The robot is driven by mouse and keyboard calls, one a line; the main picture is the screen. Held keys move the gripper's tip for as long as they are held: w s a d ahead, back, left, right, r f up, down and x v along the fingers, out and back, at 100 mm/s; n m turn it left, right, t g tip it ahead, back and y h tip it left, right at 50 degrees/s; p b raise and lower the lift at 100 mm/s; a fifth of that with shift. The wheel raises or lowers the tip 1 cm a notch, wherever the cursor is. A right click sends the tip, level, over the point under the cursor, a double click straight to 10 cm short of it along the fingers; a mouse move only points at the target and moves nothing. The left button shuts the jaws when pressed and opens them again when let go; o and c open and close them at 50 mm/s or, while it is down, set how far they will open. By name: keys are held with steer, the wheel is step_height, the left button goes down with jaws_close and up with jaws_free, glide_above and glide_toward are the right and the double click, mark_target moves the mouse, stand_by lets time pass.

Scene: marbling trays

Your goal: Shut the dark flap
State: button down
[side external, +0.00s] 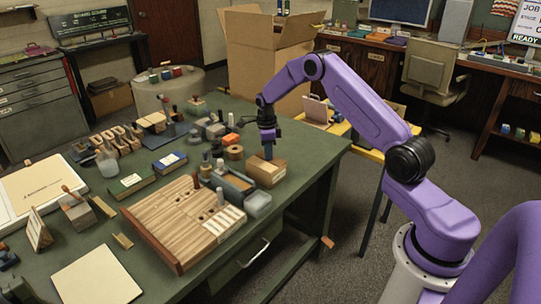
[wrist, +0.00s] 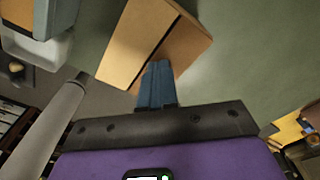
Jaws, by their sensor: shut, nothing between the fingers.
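A small brown box (side external: 265,173) stands on the green table, right of the wooden slatted board. In the wrist view its top shows two tan panels, a lighter left panel (wrist: 143,27) and a browner right panel (wrist: 185,45), with a narrow dark slit between them. I cannot tell for sure which part is the dark flap. My gripper (side external: 268,157) points down at the top of the box, at its back edge in the side view. Its blue fingers (wrist: 157,82) are shut and empty, at the lower edge of the panels; I cannot tell whether they touch.
A blue-grey tray (side external: 232,184) and a clear tub (side external: 258,204) stand close left of the box. An orange block (side external: 231,139) and a tape roll (side external: 234,153) lie behind it. The table's right edge is near the box. Bare green tabletop (side external: 305,143) lies to its right.

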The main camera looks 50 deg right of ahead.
stand_by(0.4)
steer(key=shift+r, duration=2.55)
steer(key=shift+a, duration=0.1)
steer(key=s+a+r+n, duration=0.6)
steer(key=s+a+n, duration=0.2)
steer(key=a+n, duration=0.25)
steer(key=s+a+r+n, duration=0.6)
steer(key=s+a+n, duration=0.25)
steer(key=a, duration=0.35)
steer(key=s+r+n, duration=0.1)
steer(key=s+n, duration=1.9)
steer(key=s, duration=0.5)
steer(key=shift+s+d+r+n+t+y, duration=0.2)
steer(key=shift+r+n+t+y, duration=0.1)
steer(key=shift+y, duration=0.1)
